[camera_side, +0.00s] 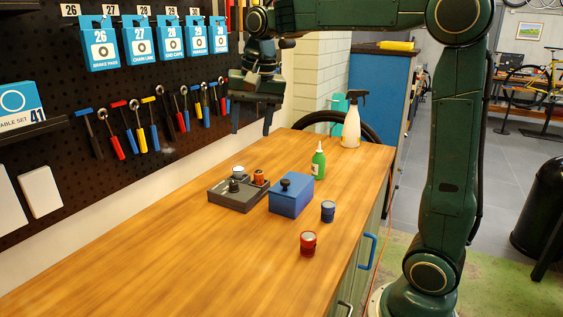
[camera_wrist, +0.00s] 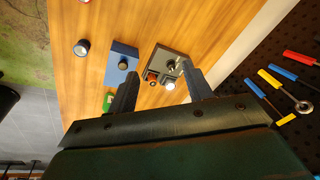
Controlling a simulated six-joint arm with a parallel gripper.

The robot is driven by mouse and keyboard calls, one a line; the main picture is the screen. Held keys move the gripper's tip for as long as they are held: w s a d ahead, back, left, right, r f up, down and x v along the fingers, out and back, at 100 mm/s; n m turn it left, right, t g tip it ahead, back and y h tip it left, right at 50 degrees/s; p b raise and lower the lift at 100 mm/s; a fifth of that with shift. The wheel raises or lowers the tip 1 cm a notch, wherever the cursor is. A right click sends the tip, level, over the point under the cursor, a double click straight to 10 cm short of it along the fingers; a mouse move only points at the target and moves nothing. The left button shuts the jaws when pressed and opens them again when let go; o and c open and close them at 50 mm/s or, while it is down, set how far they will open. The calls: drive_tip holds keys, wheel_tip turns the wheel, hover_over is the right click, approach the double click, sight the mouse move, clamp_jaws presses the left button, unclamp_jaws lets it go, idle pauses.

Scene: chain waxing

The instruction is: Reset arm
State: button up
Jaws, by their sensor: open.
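My gripper (camera_side: 253,119) is raised high above the back of the wooden workbench (camera_side: 130,260), near the pegboard. Its two fingers point down and stand apart with nothing between them. In the wrist view my gripper (camera_wrist: 158,80) also shows its fingers spread, with the blue box and the grey tray beyond them. My arm reaches in from the right, and nothing is touching the fingers.
On the bench are a grey tray (camera_side: 233,203) with small parts, a blue box (camera_side: 291,200) with a black knob, a green bottle (camera_side: 318,164), a spray bottle (camera_side: 351,126), a blue cup (camera_side: 328,211) and a red cup (camera_side: 308,244). Tools hang on the pegboard (camera_side: 60,185). The front left bench is clear.

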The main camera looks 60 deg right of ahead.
drive_tip(key=s+a+f+n+t, duration=0.1)
drive_tip(key=s+a+f+n, duration=0.1)
drive_tip(key=s, duration=0.5)
drive_tip(key=s+a+f+n+t, duration=0.1)
drive_tip(key=s+a+f+n, duration=0.1)
drive_tip(key=s, duration=0.5)
drive_tip(key=s+a+f+n+t, duration=0.1)
drive_tip(key=s+a+f+n, duration=0.1)
drive_tip(key=s+n, duration=0.4)
drive_tip(key=shift+s+a+f, duration=0.4)
drive_tip(key=shift+s+f, duration=0.25)
drive_tip(key=shift+s, duration=0.1)
